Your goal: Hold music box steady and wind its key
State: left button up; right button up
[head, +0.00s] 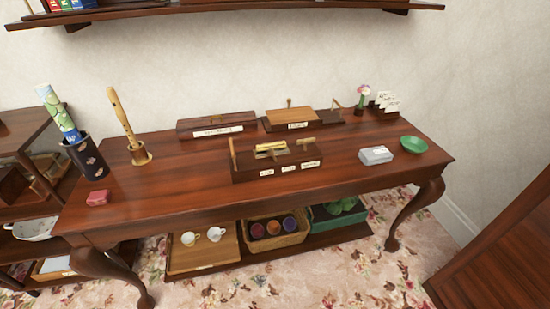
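A dark wooden box with a brass cylinder-like mechanism on top (250,172) stands at the middle front of the table; it looks like the music box. It has small white labels on its front, a thin upright rod at its left end and a small brass piece at its right. I cannot tell which part is the key. Behind it are a long, low wooden box with a white label (192,128) and a wooden box with a lighter top (291,116) and small upright pieces. Neither of my grippers shows in the head view.
A shelf (230,8) hangs above.

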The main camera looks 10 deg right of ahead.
aim_at(305, 142)
jog(key=i+l, duration=0.75)
jog(key=i, duration=0.25)
